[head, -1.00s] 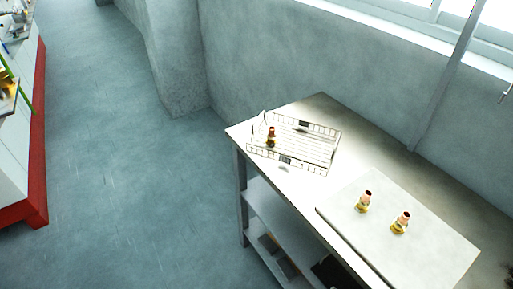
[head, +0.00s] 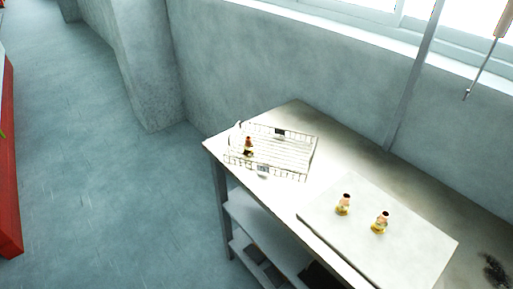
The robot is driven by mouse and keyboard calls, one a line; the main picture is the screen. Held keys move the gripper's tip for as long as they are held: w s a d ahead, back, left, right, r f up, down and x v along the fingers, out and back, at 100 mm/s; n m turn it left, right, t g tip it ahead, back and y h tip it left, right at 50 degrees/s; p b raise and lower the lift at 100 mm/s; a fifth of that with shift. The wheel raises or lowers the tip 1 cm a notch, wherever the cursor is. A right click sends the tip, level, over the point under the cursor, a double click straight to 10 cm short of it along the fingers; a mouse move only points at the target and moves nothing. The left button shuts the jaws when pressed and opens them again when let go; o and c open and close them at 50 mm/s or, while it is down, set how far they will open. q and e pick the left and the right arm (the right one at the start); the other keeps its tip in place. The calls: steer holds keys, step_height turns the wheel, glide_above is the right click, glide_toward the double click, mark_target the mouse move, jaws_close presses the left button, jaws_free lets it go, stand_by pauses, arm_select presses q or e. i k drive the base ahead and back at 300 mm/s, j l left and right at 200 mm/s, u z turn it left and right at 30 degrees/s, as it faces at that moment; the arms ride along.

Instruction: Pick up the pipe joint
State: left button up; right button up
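Two pipe joints stand upright on a pale flat board on the table: one on the left (head: 343,205) and one on the right (head: 381,222). Each has a reddish-orange top and a yellowish base. A third pipe joint (head: 248,146) stands in the white wire basket (head: 303,159) toward the back left of the table. Neither of my grippers shows in the head view.
The pale board (head: 420,258) covers much of the table's near right part. The table (head: 290,113) stands close to a grey wall with a window ledge above. Shelves (head: 250,215) lie under it. Open floor (head: 100,200) is on the left. A red-edged counter (head: 10,190) is at the far left.

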mark_target(248, 149)
steer(key=j+z, duration=0.1)
steer(key=z, duration=0.35)
steer(key=j+z, duration=0.15)
steer(key=z, duration=0.25)
steer(key=j+z, duration=0.15)
steer(key=z, duration=0.3)
steer(key=k+j+z, duration=0.25)
steer(key=j, duration=0.15)
steer(key=k+j+z, duration=0.1)
steer(key=j+z, duration=0.15)
steer(key=j, duration=0.2)
steer(key=k+j+z, duration=0.25)
steer(key=k+j, duration=0.2)
steer(key=j, duration=0.2)
steer(key=k+j, duration=0.2)
steer(key=j, duration=0.2)
steer(key=z, duration=0.05)
